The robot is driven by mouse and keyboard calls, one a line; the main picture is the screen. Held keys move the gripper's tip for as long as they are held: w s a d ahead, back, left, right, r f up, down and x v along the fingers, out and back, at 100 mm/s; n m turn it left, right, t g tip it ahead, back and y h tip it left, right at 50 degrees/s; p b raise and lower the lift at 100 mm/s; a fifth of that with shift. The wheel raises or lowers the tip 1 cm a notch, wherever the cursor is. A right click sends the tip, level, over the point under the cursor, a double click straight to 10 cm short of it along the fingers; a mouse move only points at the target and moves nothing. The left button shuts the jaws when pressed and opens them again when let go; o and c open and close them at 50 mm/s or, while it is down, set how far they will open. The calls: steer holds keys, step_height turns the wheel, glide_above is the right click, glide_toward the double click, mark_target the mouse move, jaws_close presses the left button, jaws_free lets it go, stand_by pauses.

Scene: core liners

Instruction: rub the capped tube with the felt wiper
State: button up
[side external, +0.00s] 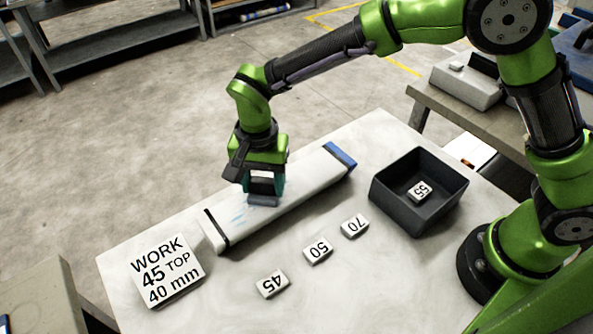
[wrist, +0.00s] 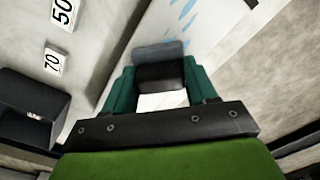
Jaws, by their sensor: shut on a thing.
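The capped tube (side external: 312,182) is a long white liner lying diagonally on the white table, with a blue cap (side external: 340,155) at its far right end and a black band near its left end. Pale blue streaks (side external: 239,216) mark its top left of my gripper; streaks also show in the wrist view (wrist: 182,14). My gripper (side external: 265,187) points down over the tube's middle, shut on the felt wiper (side external: 262,201). In the wrist view the wiper (wrist: 160,75) is a dark block with a grey-blue pad between teal fingers. It appears to rest on the tube; exact contact is hidden.
A sign (side external: 165,270) reads "WORK 45 TOP 40 mm". Loose blocks marked 45 (side external: 272,284), 50 (side external: 317,250) and 70 (side external: 354,225) lie in front of the tube. A dark open bin (side external: 390,197) at right holds a block marked 55 (side external: 420,190).

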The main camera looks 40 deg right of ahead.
steer(key=shift+a, duration=4.25)
steer(key=shift+d, duration=7.3)
step_height(320, 180, up, 8)
steer(key=shift+a, duration=0.1)
